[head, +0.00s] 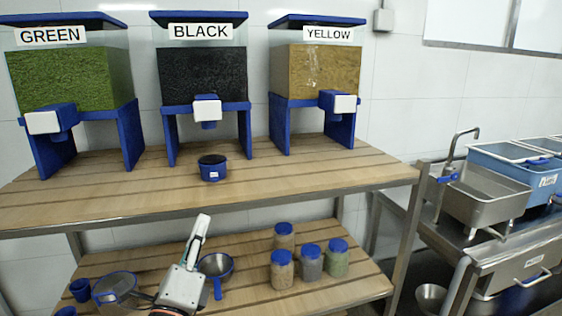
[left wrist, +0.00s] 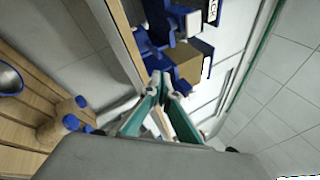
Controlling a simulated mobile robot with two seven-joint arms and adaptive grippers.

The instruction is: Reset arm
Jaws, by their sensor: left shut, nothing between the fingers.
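My left gripper (head: 203,222) shows in the head view in front of the lower shelf, pointing up toward the upper shelf's front edge. Its fingers are shut and empty. In the left wrist view the gripper's green-lined fingertips (left wrist: 163,78) meet, with blue dispenser parts beyond them. My right gripper is not in view.
Dispensers labelled GREEN (head: 68,80), BLACK (head: 203,76) and YELLOW (head: 318,72) stand on the wooden upper shelf (head: 300,180). A dark blue cup (head: 212,169) sits before BLACK. The lower shelf holds several blue-lidded jars (head: 311,264) and a strainer (head: 215,266). A sink (head: 485,195) is right.

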